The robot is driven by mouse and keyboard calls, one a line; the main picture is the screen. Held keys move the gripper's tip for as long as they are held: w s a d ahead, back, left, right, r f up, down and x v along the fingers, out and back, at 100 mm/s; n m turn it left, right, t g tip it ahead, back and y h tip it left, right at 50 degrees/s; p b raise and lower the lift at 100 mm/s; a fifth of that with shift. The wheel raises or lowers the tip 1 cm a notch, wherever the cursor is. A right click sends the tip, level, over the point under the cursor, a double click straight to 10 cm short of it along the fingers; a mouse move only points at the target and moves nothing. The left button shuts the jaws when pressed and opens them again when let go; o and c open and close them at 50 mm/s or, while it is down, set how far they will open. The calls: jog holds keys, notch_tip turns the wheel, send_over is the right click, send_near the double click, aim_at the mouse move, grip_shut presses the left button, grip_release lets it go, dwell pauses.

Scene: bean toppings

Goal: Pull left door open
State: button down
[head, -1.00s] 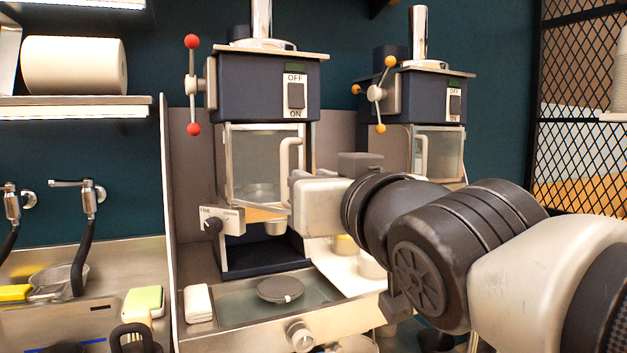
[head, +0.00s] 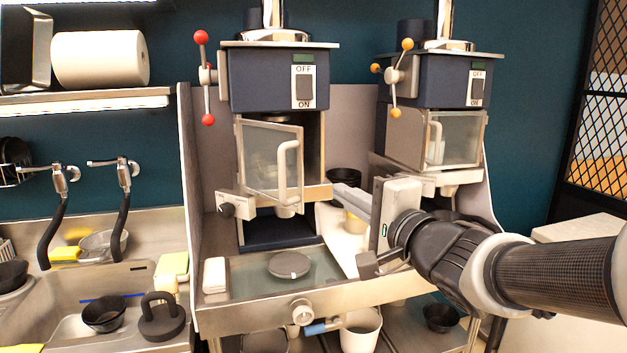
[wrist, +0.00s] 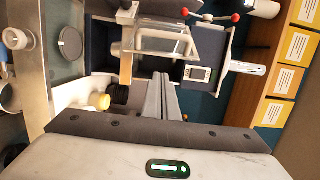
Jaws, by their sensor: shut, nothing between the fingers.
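The left machine's glass door (head: 262,158) stands partly open. Its right side is swung out toward me, and a strip of the dark interior shows to its right. Its pale vertical handle (head: 287,172) is on the right side of the door. My gripper (head: 342,192) is shut and empty, to the right of the handle and apart from it. In the wrist view, my gripper's fingers (wrist: 160,80) are together, and the door (wrist: 160,42) lies just beyond them.
The right machine's door (head: 455,140) is closed. A round dark disc (head: 289,265) and a white block (head: 215,275) lie on the counter below the left machine. A white cup (head: 360,330) stands lower down. A sink with black bowls (head: 104,313) is at the left.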

jog(key=shift+w+a+b, duration=0.45)
jog(key=shift+w+a, duration=1.4)
jog(key=shift+a, duration=0.2)
jog(key=shift+w+a+b, duration=0.4)
jog(key=shift+w+a, duration=1.4)
jog(key=shift+a, duration=0.25)
